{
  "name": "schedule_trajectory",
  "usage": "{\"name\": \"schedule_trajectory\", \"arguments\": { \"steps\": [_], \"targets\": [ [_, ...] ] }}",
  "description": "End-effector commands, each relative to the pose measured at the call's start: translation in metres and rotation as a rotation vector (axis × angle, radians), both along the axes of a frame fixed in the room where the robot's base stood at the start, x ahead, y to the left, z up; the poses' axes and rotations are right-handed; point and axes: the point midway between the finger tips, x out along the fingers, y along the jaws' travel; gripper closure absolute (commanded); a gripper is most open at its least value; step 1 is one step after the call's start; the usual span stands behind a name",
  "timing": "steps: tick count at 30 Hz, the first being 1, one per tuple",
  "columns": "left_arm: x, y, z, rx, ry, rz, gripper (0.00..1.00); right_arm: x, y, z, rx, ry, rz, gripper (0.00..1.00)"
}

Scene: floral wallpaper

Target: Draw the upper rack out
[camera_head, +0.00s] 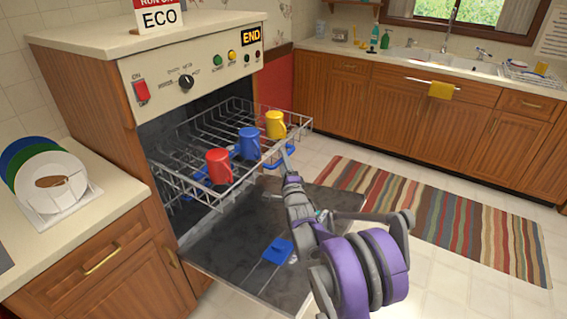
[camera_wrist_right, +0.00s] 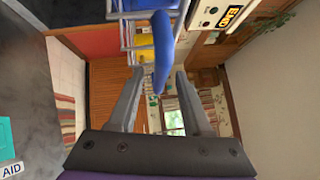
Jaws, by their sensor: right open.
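The upper rack (camera_head: 190,183) is a grey wire basket, standing partly out of the dishwasher. It holds a red mug (camera_head: 218,166), a blue mug (camera_head: 249,143) and a yellow mug (camera_head: 275,124). A blue handle (camera_head: 271,163) is on its front edge. My right gripper (camera_head: 287,158) is at this front edge, by the handle. In the right wrist view my right gripper (camera_wrist_right: 160,95) is open, and the blue handle (camera_wrist_right: 162,50) shows between its fingers; contact cannot be told. My left gripper is not in view.
The dishwasher door (camera_head: 225,250) is folded down below the rack, with a blue piece (camera_head: 278,251) on it. A striped rug (camera_head: 440,210) lies on the floor to the right. Plates (camera_head: 50,182) stand on the left counter.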

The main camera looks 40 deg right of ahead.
Motion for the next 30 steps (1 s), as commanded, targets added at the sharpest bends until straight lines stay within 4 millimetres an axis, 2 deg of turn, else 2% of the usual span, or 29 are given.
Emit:
{"name": "schedule_trajectory", "arguments": {
  "steps": [5, 12, 18, 23, 30],
  "targets": [
    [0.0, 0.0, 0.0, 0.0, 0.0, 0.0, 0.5, -0.015, 0.007, -0.002, 0.0, 0.0, 0.0, 0.51],
    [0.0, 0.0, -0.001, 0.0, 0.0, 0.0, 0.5, -0.06, 0.026, -0.009, 0.001, 0.0, 0.0, 0.51],
    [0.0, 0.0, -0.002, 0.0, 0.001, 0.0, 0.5, -0.088, 0.038, -0.013, 0.0, 0.0, 0.0, 0.51],
    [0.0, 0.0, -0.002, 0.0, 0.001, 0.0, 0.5, -0.097, 0.042, -0.015, 0.0, 0.0, 0.0, 0.51],
    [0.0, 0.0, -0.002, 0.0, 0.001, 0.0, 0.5, -0.098, 0.042, -0.015, 0.0, 0.0, 0.0, 0.51]
  ]
}}
